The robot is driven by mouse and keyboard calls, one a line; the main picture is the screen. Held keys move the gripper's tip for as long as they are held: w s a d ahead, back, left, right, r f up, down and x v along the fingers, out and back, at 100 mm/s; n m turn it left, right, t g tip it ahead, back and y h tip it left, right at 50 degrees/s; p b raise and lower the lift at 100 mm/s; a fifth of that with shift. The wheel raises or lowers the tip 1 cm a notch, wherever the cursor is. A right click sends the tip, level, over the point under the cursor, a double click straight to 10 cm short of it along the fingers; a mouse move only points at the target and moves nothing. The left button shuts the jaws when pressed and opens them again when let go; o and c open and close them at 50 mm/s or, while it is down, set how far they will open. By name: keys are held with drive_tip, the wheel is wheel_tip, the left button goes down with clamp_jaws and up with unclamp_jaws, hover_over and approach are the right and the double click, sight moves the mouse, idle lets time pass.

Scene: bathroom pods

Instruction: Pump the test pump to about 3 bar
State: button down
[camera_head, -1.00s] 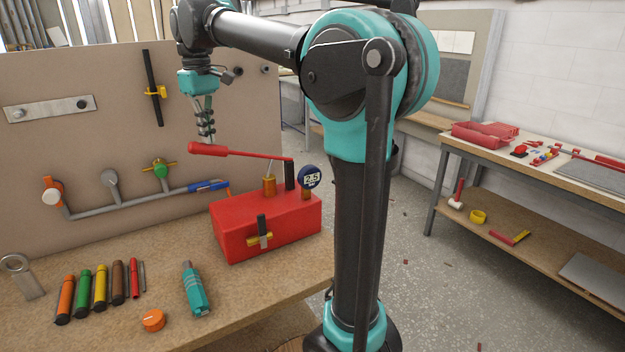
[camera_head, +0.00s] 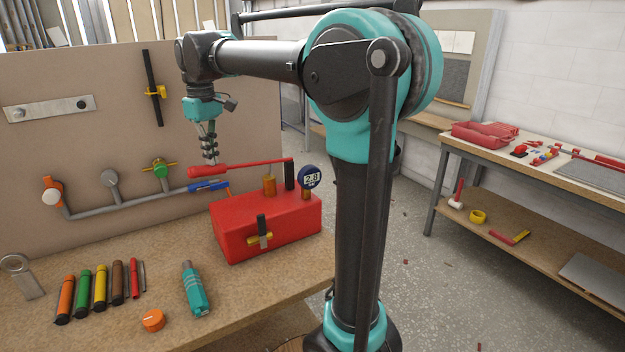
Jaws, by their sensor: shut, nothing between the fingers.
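The exact contact is too small to tell.
A grey pipe with a blue-handled valve (camera_head: 208,185) runs along the board behind the lever. Several coloured markers (camera_head: 100,291), a teal bottle-like tool (camera_head: 195,289) and an orange cap (camera_head: 153,320) lie on the bench's front left. A second bench (camera_head: 560,170) stands at the right.

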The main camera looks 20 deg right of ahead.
wheel_tip(320, 180, up, 9)
drive_tip(key=shift+r, duration=0.2)
idle(0.3)
drive_tip(key=shift+r, duration=0.1)
idle(1.2)
idle(1.3)
